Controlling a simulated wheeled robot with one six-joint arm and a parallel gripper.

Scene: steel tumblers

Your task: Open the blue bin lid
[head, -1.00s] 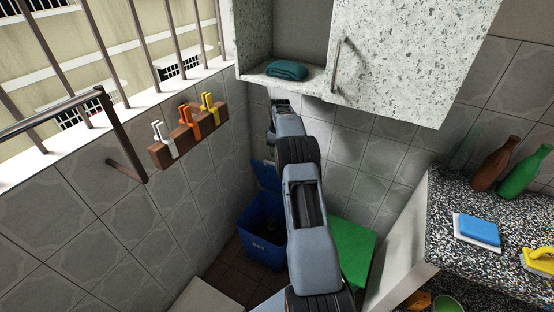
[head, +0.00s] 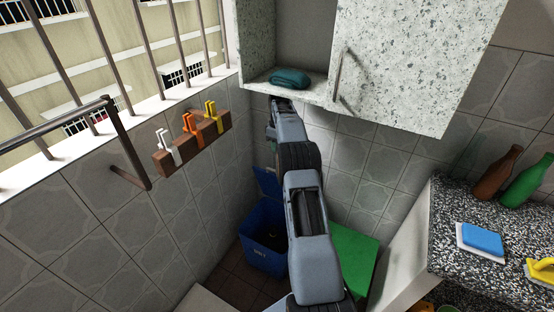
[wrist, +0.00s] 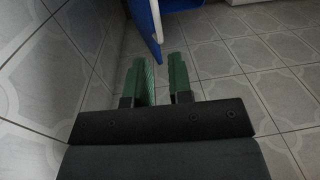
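The blue bin (head: 262,240) stands on the floor in the corner, left of my arm in the head view. Its lid (head: 267,183) is raised, standing up at the back, and the dark inside of the bin shows. My arm partly covers the bin's right side. In the wrist view, my gripper (wrist: 158,72) is open, its two green fingers apart with nothing between them. A blue panel (wrist: 151,22), seemingly the lid, is just beyond the fingertips with no clear contact. In the head view the fingertips are hidden by my arm.
A green bin top (head: 350,255) is right of my arm. A wall cabinet (head: 405,65) with a teal cloth (head: 290,78) on its open shelf hangs close to my arm's far end. A peg rack (head: 192,143) is on the left wall. A speckled counter (head: 450,255) stands right.

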